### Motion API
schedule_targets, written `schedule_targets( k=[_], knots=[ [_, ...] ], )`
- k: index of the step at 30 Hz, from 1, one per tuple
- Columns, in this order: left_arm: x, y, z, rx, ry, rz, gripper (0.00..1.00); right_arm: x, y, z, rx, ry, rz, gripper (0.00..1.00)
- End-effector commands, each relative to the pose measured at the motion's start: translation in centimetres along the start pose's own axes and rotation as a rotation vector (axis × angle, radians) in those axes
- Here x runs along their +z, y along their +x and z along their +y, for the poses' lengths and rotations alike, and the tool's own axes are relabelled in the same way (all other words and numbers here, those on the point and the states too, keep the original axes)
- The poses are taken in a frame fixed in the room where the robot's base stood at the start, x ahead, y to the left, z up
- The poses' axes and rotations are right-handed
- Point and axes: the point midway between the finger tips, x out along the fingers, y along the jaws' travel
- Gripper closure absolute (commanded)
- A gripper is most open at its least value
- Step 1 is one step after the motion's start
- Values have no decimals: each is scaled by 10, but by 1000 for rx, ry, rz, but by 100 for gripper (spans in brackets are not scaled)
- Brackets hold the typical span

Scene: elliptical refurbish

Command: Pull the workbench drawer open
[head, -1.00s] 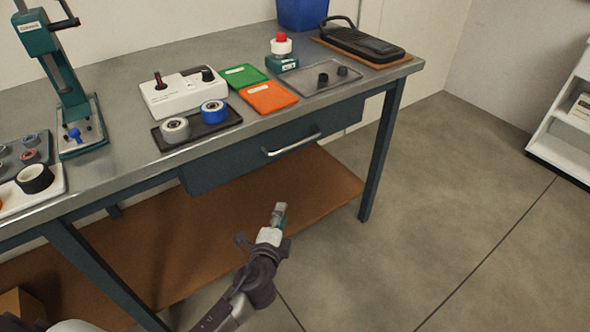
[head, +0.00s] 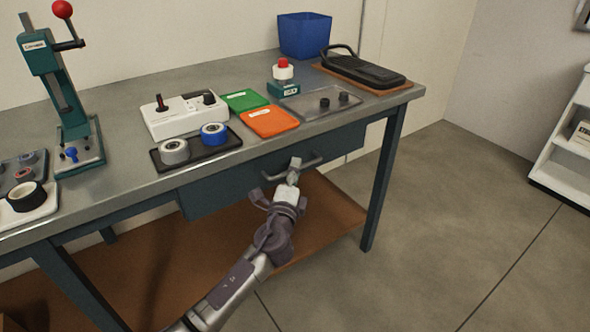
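The workbench drawer (head: 222,192) is a dark teal panel under the grey worktop, and its front looks closed, level with the bench's front. Its pale bar handle (head: 313,161) runs across the panel. My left gripper (head: 295,166) is at the middle of the handle, with its fingertips overlapping the bar. I cannot tell whether the fingers touch or grip the bar, since they are small and seen from behind. My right gripper is not in view.
The workbench (head: 130,185) holds a press (head: 62,85), a white control box (head: 187,117), a black tray with two rolls and an orange tray (head: 270,122). A bench leg (head: 383,180) stands right of the drawer.

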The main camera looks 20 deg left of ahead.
Motion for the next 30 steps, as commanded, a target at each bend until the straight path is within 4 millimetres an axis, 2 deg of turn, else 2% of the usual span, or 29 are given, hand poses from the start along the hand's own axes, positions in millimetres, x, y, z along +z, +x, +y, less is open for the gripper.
schedule_targets(
  k=[4, 13, 20, 30],
  knots=[
    [0, 10, 0, 1, 0, 0, 63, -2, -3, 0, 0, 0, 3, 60],
    [0, 12, 0, 1, -1, 0, 63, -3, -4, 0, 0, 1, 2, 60],
    [0, 12, 0, 1, -1, 0, 100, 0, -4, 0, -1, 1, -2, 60],
    [0, 11, 0, 1, -1, 0, 100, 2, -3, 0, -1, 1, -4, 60]
  ],
)
